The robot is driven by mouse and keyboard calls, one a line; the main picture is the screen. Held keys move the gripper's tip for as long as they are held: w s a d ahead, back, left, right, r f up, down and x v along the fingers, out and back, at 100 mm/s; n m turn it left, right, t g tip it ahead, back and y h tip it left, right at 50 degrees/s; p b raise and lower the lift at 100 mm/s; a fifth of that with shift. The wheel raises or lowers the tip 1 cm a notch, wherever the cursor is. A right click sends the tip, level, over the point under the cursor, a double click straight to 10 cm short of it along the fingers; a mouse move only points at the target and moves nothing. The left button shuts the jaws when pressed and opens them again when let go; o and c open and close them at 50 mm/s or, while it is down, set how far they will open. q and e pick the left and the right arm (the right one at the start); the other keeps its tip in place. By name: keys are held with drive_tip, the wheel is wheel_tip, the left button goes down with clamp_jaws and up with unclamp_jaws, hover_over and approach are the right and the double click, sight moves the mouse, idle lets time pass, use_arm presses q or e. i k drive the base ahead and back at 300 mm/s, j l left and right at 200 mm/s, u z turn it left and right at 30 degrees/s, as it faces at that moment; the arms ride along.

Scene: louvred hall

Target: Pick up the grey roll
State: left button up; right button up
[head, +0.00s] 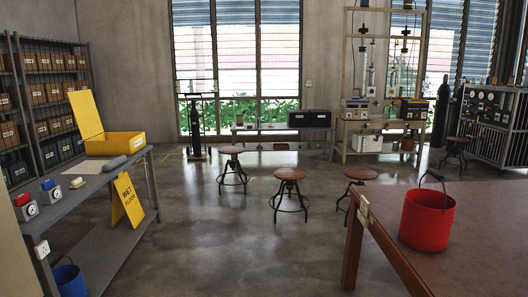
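A small grey roll (115,163) lies on its side on the grey bench (140,160) at the left. It rests near the bench's right edge, in front of an open yellow box (114,146) and next to a flat pale sheet (88,168). Neither of my grippers shows in the head view.
Small devices with red (23,205) and blue (50,191) tops stand on the bench. A yellow wet-floor sign (127,202) leans at its side. A red bucket (428,220) stands on the brown table (485,235) at right. Stools (289,175) stand mid-room; floor between is clear.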

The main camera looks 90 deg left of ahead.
sight(116, 163)
drive_tip(key=u, duration=0.45)
drive_tip(key=l+u, duration=0.1)
drive_tip(key=u, duration=0.35)
drive_tip(key=i+u, duration=0.1)
drive_tip(key=u, duration=0.35)
drive_tip(key=l+u, duration=0.15)
drive_tip(key=u, duration=0.75)
drive_tip(key=l+u, duration=0.15)
drive_tip(key=u, duration=0.7)
drive_tip(key=l+u, duration=0.1)
drive_tip(key=u, duration=0.35)
